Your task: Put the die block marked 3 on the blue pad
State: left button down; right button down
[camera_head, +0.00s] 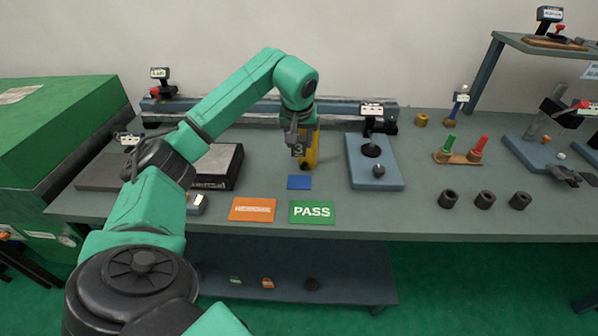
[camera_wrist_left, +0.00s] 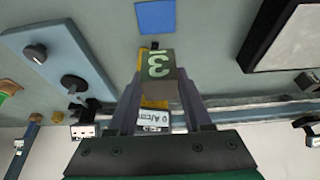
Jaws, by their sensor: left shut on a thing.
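The die block marked 3 (camera_head: 299,149) is dark with a pale green 3; the wrist view shows the same block (camera_wrist_left: 158,66) between the fingers. My left gripper (camera_head: 299,140) is shut on it, and it also shows in the left wrist view (camera_wrist_left: 158,95). The blue pad (camera_head: 299,182) lies flat and bare on the bench, nearer the front than the block; it also shows in the wrist view (camera_wrist_left: 155,17), apart from the block. My right gripper is not in view.
An orange card (camera_head: 252,209) and a green PASS card (camera_head: 312,212) lie along the front edge. A blue-grey plate with a black knob (camera_head: 377,172) is to the right, a black-edged grey plate (camera_head: 219,165) to the left.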

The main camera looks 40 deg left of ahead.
pick_arm(q)
notch_tip(320, 180, down, 10)
jog(key=shift+d+f+p, duration=0.1)
jog(key=shift+p, duration=0.7)
jog(key=shift+f, duration=0.2)
jog(key=shift+f, duration=0.1)
jog(key=shift+c, duration=1.6)
grip_release()
